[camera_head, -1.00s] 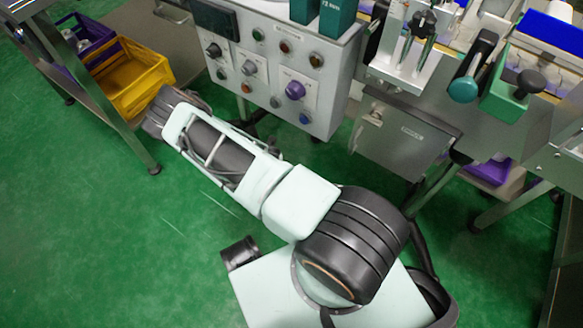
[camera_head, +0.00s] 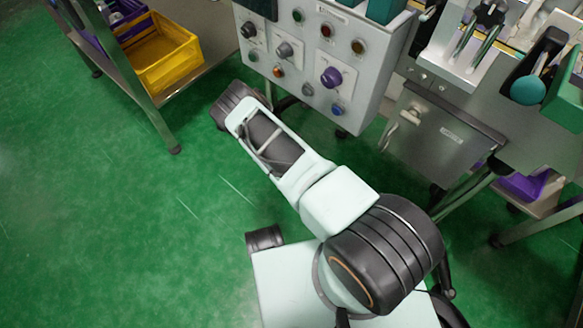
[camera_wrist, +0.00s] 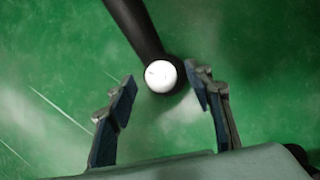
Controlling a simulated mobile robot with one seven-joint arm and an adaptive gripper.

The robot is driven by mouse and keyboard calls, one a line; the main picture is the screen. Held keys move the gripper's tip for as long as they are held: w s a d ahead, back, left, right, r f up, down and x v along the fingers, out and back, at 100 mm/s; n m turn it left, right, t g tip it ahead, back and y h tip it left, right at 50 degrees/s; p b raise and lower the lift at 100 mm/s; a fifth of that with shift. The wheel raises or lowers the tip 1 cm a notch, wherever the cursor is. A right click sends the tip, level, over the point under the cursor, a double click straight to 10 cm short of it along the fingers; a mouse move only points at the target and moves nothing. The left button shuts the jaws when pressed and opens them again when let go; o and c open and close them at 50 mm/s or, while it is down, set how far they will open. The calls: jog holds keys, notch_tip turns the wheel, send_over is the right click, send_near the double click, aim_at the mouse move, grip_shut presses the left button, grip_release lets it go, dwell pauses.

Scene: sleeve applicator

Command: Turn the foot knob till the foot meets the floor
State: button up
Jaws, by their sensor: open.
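In the wrist view, a round white cap (camera_wrist: 161,76) sits in a dark round end piece (camera_wrist: 178,84), where a dark bar (camera_wrist: 136,28) coming from the top edge ends. It looks like the foot knob, though I cannot be certain. My gripper (camera_wrist: 159,74) is open, with one finger left of the white cap and the other close on its right. I cannot tell whether the right finger touches the dark end piece. The foot's lower end and its gap to the floor are hidden. The head view does not clearly show my gripper or the foot knob.
A control box (camera_head: 305,62) with several knobs stands beyond my arm. A steel cabinet (camera_head: 440,135) is to its right. A steel side table (camera_head: 140,100) with a yellow crate (camera_head: 165,75) stands at the upper left. The green floor (camera_head: 90,230) is clear at the left.

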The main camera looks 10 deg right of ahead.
jog(key=shift+w+f, duration=0.3)
jog(key=shift+f, duration=0.35)
jog(key=c, duration=1.2)
jog(key=shift+o, duration=0.2)
jog(key=shift+m+g+h, duration=0.3)
jog(key=shift+m+h, duration=0.3)
jog(key=shift+m, duration=1)
jog(key=o, duration=1.2)
jog(key=shift+c, duration=0.2)
jog(key=shift+r, duration=0.15)
